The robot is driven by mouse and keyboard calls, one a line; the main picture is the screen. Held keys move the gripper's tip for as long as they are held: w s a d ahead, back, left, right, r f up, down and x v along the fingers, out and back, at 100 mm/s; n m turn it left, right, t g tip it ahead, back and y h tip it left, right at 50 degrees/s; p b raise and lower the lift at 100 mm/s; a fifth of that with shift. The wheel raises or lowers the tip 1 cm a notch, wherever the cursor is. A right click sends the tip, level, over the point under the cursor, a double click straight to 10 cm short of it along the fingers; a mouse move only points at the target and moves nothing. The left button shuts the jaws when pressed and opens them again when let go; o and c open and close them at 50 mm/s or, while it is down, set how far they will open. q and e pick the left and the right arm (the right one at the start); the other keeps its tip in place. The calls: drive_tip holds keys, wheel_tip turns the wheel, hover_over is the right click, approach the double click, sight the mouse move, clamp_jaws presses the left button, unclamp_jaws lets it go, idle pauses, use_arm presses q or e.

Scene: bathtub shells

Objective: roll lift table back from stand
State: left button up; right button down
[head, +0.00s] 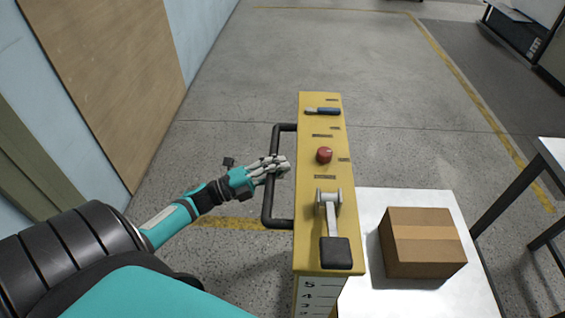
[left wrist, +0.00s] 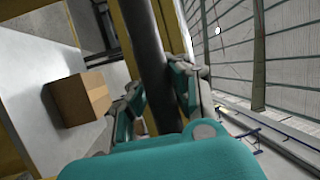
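The lift table's yellow control column (head: 310,150) stands in the middle of the head view, with a black push handle (head: 268,208) on its left side. Its white platform (head: 440,300) is to the right of the column and carries a cardboard box (head: 422,243). My left gripper (head: 281,165) is at the handle's upright bar. In the left wrist view the dark bar (left wrist: 146,40) runs between my left fingers (left wrist: 158,90), which sit close on both sides of it. The box also shows there (left wrist: 80,99). My right gripper is out of view. I cannot make out the stand clearly.
A metal-topped table (head: 552,150) stands close at the right. A wall with a wooden panel (head: 110,65) runs along the left. The grey floor (head: 320,50) beyond is clear.

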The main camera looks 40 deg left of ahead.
use_arm(q)
drive_tip(key=o, duration=0.7)
drive_tip(key=shift+s+a+f, duration=0.3)
drive_tip(key=shift+a+f, duration=0.1)
drive_tip(key=shift+o, duration=0.5)
drive_tip(key=shift+r, duration=0.15)
drive_tip(key=v, duration=1.2)
